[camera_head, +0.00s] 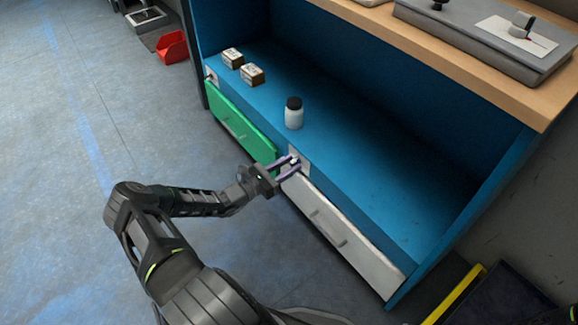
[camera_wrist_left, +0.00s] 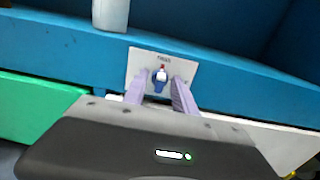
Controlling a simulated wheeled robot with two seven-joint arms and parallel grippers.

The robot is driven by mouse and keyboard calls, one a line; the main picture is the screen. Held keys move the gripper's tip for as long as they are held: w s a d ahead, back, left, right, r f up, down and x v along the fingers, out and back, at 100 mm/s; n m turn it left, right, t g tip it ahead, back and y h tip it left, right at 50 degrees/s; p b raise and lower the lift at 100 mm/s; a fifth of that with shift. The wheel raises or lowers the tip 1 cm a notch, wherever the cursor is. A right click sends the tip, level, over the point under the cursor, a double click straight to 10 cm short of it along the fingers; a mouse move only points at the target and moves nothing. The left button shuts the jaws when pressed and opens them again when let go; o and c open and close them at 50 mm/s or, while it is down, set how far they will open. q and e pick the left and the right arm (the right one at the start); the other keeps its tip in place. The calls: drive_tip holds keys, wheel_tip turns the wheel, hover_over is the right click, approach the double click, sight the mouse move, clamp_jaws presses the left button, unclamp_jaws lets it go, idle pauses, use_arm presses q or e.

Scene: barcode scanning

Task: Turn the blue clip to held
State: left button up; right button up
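The blue clip (camera_wrist_left: 160,76) is a small blue knob with a white and red top, set on a pale plate (camera_wrist_left: 148,62) on the front edge of the blue shelf. The plate also shows in the head view (camera_head: 303,156). My left gripper (camera_wrist_left: 160,88) has its two purple fingers apart, one on each side of the clip. In the head view the left gripper (camera_head: 289,168) reaches the plate from the left. Whether the fingers touch the clip cannot be told. The lettering on the plate is too small to read. My right gripper is not in view.
A green drawer (camera_head: 240,127) is left of the plate and a white drawer (camera_head: 340,232) right of it. A white bottle (camera_head: 293,115) with a dark cap and two small boxes (camera_head: 251,75) stand on the blue shelf. The shelf's right side is clear.

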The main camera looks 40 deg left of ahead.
use_arm(q)
drive_tip(key=shift+c, duration=0.4)
clamp_jaws()
